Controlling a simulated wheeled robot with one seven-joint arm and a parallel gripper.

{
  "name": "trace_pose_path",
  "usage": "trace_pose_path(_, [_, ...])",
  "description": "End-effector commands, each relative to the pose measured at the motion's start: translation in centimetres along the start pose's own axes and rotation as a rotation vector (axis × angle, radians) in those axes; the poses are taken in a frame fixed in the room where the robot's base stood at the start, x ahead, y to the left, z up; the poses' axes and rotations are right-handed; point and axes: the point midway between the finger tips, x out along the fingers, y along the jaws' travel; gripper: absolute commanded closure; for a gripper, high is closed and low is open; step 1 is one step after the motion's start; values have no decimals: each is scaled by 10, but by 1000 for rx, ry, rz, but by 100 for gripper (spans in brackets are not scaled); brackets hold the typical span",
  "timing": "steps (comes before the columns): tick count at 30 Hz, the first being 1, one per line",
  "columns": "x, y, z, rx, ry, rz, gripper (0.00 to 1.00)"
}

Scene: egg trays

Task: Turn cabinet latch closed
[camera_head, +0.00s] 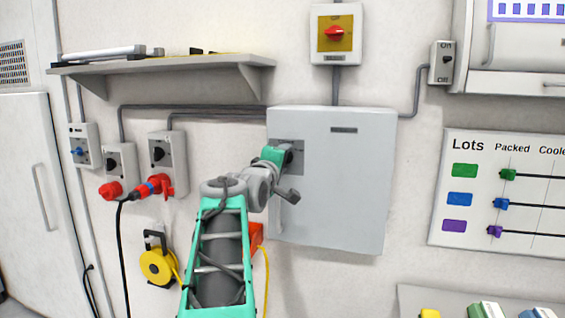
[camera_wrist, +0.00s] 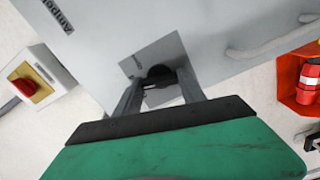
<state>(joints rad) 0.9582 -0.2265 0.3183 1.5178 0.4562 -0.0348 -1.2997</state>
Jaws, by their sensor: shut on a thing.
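The grey cabinet (camera_head: 345,190) hangs on the wall with its door shut against the frame, as far as I can see. Its latch plate (camera_head: 292,146) is at the upper left of the door, partly covered by my arm. In the wrist view the dark latch (camera_wrist: 158,76) sits on the square plate (camera_wrist: 131,66). My gripper (camera_wrist: 160,92) reaches to the plate, with its two fingers on either side of the latch and shut on it. My gripper (camera_head: 287,155) also shows at the plate in the head view. The latch's exact angle is hard to tell.
A door handle (camera_head: 281,213) is below the latch. A shelf (camera_head: 165,63) is at the upper left, and a red switch (camera_head: 335,34) is above the cabinet. Sockets with red plugs (camera_head: 156,186) and a yellow cable reel (camera_head: 158,267) are to the left.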

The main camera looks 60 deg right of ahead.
Motion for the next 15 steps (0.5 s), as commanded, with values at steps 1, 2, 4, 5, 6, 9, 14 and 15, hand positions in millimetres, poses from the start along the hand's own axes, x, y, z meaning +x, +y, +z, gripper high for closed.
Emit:
trace_pose_path(1, [0, 1, 0, -35, 0, 1, 93])
trace_pose_path(2, [0, 1, 0, -56, 0, 1, 93])
trace_pose_path(4, [0, 1, 0, -105, 0, 1, 93])
trace_pose_path(5, [0, 1, 0, -123, 0, 1, 93])
trace_pose_path(6, [0, 0, 0, -145, 0, 1, 93])
trace_pose_path(9, [0, 0, 0, -194, 0, 1, 93])
trace_pose_path(14, [0, 0, 0, -244, 0, 1, 93])
trace_pose_path(15, [0, 0, 0, -252, 0, 1, 93])
